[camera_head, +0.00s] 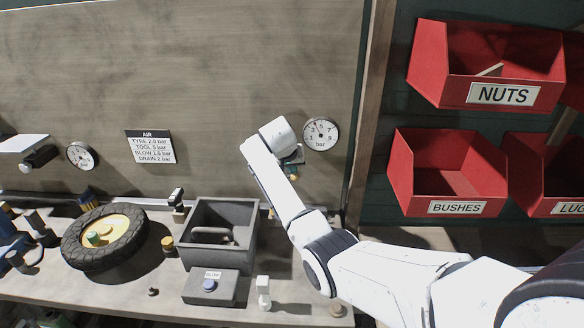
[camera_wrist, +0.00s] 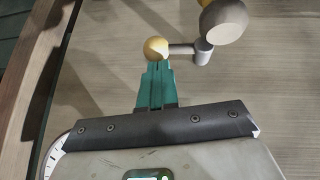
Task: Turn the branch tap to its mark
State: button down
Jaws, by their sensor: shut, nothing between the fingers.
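The branch tap shows in the wrist view as a grey lever (camera_wrist: 182,48) with a yellow ball (camera_wrist: 156,48) on its left end and a grey post (camera_wrist: 203,52) on its right. My gripper (camera_wrist: 157,66) has teal fingers that are shut and empty. Their tips are right at the yellow ball; I cannot tell whether they touch it. In the head view my gripper (camera_head: 293,170) is at the wall panel, and my own wrist hides most of the tap. No mark for the tap can be made out.
A round bar gauge (camera_head: 320,133) is on the wall right of my wrist. An air pressure sign (camera_head: 150,147) and another gauge (camera_head: 81,156) are further left. Below are a grey bin (camera_head: 187,240) and a tyre (camera_head: 75,252) on the bench. Red bins (camera_head: 428,175) hang right of a wooden post (camera_head: 371,100).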

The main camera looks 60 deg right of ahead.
jog(key=r+p, duration=0.2)
jog(key=r, duration=0.1)
jog(key=w+r+p, duration=0.1)
jog(key=r, duration=0.1)
jog(key=shift+d+p, duration=0.25)
jog(key=shift+p, duration=0.05)
jog(key=b+v, duration=0.2)
jog(key=v, duration=0.7)
jog(key=shift+a+f+b, duration=0.15)
jog(key=shift+a+b, duration=0.15)
jog(key=shift+b, duration=0.05)
